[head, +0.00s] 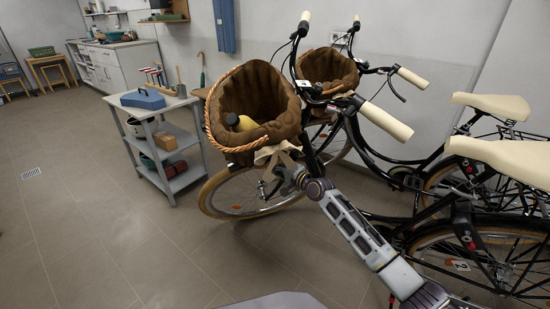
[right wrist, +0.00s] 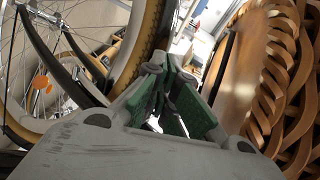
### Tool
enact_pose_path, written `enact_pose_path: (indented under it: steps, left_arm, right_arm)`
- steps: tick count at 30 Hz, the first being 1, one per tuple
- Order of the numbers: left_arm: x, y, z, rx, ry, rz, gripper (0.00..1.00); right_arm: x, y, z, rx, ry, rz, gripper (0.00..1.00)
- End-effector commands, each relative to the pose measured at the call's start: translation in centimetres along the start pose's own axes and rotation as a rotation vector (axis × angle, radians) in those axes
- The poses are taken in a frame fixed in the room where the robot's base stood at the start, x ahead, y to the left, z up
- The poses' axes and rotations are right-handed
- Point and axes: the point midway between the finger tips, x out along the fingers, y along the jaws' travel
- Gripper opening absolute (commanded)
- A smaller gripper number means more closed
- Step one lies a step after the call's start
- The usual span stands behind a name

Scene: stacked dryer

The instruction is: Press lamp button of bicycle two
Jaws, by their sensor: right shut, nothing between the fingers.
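The nearer bicycle (head: 335,125) has a number 2 tag (head: 460,265) by its rear wheel. A brown basket (head: 262,90) hangs on its handlebar. My right gripper (head: 275,175) is just below this basket, beside the front wheel (head: 225,190). In the right wrist view, my right gripper (right wrist: 175,103) is shut and empty, its green-padded fingers between a tyre (right wrist: 147,42) and woven wicker (right wrist: 285,65). I cannot make out a front lamp or its button. A dark unit with red (head: 465,225) sits at the rear; I cannot tell whether it is a lamp. My left gripper is not visible.
A second bicycle (head: 485,105) with its own basket (head: 327,68) stands close behind. A grey shelf cart (head: 150,135) with a blue toolbox (head: 142,98) stands left of the front wheel. The floor (head: 90,230) at the left is clear.

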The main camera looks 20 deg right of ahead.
Motion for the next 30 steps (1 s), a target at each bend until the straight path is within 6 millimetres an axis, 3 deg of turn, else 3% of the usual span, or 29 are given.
enact_pose_path:
  steps: [30]
  left_arm:
    - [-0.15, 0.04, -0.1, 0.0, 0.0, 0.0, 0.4]
  right_arm:
    - [0.68, -0.43, -0.36, 0.0, 0.0, 0.0, 0.0]
